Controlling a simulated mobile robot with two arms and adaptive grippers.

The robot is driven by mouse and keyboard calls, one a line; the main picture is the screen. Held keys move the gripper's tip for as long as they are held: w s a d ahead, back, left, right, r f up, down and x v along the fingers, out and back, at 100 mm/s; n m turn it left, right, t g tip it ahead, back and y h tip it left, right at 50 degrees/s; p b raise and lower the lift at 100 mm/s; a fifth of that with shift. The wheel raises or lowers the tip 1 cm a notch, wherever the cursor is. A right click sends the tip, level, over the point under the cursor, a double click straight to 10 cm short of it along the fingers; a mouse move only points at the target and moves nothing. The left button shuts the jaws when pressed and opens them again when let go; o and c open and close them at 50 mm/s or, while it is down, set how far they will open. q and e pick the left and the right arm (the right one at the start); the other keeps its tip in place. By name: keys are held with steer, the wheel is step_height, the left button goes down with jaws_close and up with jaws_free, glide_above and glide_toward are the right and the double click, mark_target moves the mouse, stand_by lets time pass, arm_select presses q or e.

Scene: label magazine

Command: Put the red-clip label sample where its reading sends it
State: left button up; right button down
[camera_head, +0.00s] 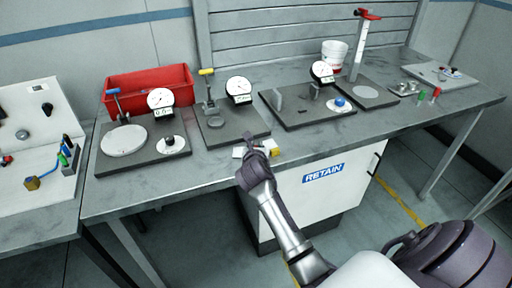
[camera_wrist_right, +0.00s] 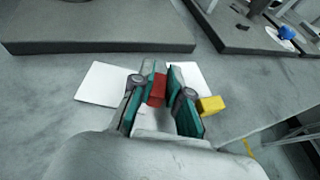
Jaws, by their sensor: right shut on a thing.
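My right gripper (camera_head: 257,148) is at the front edge of the bench. In the right wrist view its teal-padded fingers (camera_wrist_right: 158,92) are shut on the red clip (camera_wrist_right: 157,88) of the red-clip label sample. White card (camera_wrist_right: 104,84) shows to the left of the fingers, and another white piece (camera_wrist_right: 190,74) shows behind and to the right. The fingers hide how these join the red clip. A yellow clip (camera_wrist_right: 210,105) lies just right of the fingers; it also shows in the head view (camera_head: 276,152). My left gripper is not in view.
Dial gauge stations on dark plates (camera_head: 232,131) line the bench behind the gripper. A red bin (camera_head: 150,88) stands at the back left, a white cup (camera_head: 334,53) at the back. A white cabinet marked RETAIN (camera_head: 322,174) is under the bench. Bench between plates and front edge is mostly clear.

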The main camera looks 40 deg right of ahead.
steer(key=c, duration=1.2)
jaws_free()
steer(key=shift+f, duration=0.15)
steer(key=shift+o, duration=0.2)
steer(key=shift+r, duration=0.2)
steer(key=v, duration=1.2)
steer(key=shift+s+a+f, duration=0.1)
steer(key=shift+f, duration=0.1)
